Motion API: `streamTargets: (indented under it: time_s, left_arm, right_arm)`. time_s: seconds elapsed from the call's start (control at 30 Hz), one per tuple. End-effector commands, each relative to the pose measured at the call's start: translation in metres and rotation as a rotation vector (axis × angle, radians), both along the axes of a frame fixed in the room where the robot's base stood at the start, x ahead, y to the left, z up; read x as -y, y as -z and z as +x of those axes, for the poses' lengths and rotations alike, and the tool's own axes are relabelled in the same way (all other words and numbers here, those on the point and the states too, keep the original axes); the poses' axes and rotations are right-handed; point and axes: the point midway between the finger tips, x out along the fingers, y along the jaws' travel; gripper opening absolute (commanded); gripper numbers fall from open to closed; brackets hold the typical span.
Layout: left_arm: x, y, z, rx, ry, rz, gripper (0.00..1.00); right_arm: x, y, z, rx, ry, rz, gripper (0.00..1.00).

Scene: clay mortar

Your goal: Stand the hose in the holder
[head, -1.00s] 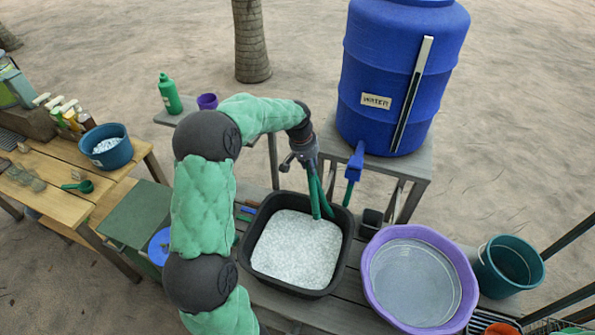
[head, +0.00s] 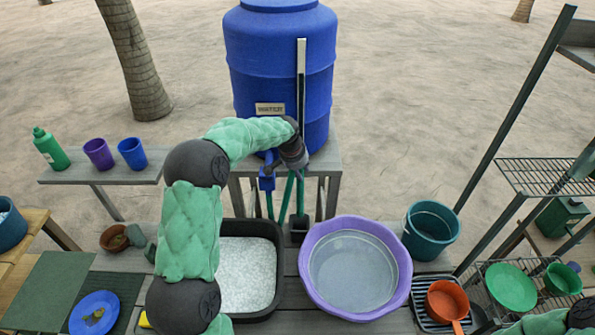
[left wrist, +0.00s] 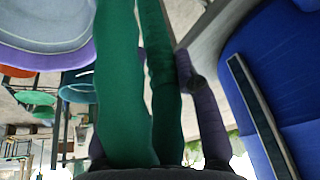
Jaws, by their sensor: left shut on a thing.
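My left gripper (head: 296,163) is shut on the green hose (head: 286,200), in front of the blue water barrel. Two green strands hang below the gripper; one reaches down to the small dark grey holder (head: 298,230) behind the black tub. I cannot tell whether its end is inside the holder or just above it. A blue tap (head: 267,181) with a green piece below it is just left of the gripper. In the left wrist view, two strands of the hose (left wrist: 127,90) fill the middle. My right gripper is out of view.
The black tub (head: 279,290) of white material and the purple basin (head: 395,290) stand in front of the holder. The water barrel (head: 255,65) rises behind. A teal bucket (head: 430,245) and a wire rack (head: 540,175) are at the right.

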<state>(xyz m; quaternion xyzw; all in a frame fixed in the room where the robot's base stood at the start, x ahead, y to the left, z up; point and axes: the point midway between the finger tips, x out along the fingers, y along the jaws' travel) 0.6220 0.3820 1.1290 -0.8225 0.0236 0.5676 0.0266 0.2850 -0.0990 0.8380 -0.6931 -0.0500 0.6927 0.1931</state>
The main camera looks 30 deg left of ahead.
Motion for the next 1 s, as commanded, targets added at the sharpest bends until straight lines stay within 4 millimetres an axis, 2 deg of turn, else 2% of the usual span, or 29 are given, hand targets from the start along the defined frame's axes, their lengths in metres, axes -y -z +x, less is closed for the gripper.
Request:
streamTargets:
  time_s: [1.0]
  left_arm:
    - [0.000,0.105,0.000,-0.001,-0.003,-0.001,0.05]
  right_arm:
    - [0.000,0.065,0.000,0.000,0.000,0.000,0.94]
